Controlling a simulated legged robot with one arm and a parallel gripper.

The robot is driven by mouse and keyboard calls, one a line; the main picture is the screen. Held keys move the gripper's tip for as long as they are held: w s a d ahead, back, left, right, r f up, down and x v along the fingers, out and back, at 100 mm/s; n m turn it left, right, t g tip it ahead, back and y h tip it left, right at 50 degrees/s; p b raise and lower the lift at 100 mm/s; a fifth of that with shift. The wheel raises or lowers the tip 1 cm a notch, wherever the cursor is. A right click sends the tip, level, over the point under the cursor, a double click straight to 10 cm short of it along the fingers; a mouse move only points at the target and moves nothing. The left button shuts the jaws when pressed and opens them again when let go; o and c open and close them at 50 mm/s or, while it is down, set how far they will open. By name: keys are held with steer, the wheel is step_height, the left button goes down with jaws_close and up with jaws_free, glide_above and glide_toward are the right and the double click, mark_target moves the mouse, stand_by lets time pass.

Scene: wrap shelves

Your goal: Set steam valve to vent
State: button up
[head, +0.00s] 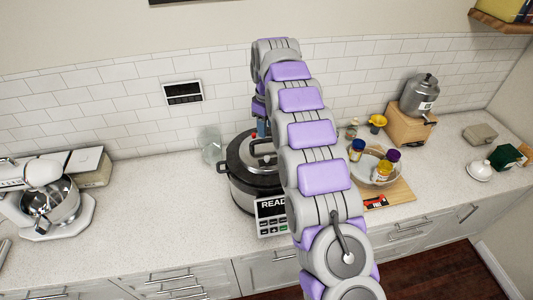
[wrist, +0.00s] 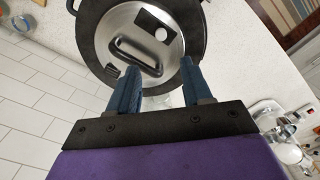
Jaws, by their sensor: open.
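The pressure cooker (head: 245,180) stands on the counter, black with a steel lid and a front panel reading "READ", partly hidden by my arm. In the wrist view its round lid (wrist: 120,22) shows a dark handle (wrist: 137,56). I cannot tell for sure which is the steam valve. My gripper (wrist: 160,85) is open, its two blue fingers apart over the lid's edge with nothing between them. In the head view my arm hides most of the gripper.
A clear glass jar (head: 210,145) stands behind and left of the cooker. A stand mixer (head: 45,195) is at the far left. A bowl with jars (head: 367,172) on a wooden board is to the right. A wall outlet panel (head: 183,93) is behind. The counter between mixer and cooker is clear.

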mark_target(267, 156)
step_height(267, 156, down, 14)
steer(key=shift+r+p, duration=0.25)
steer(key=shift+p, duration=0.85)
jaws_close()
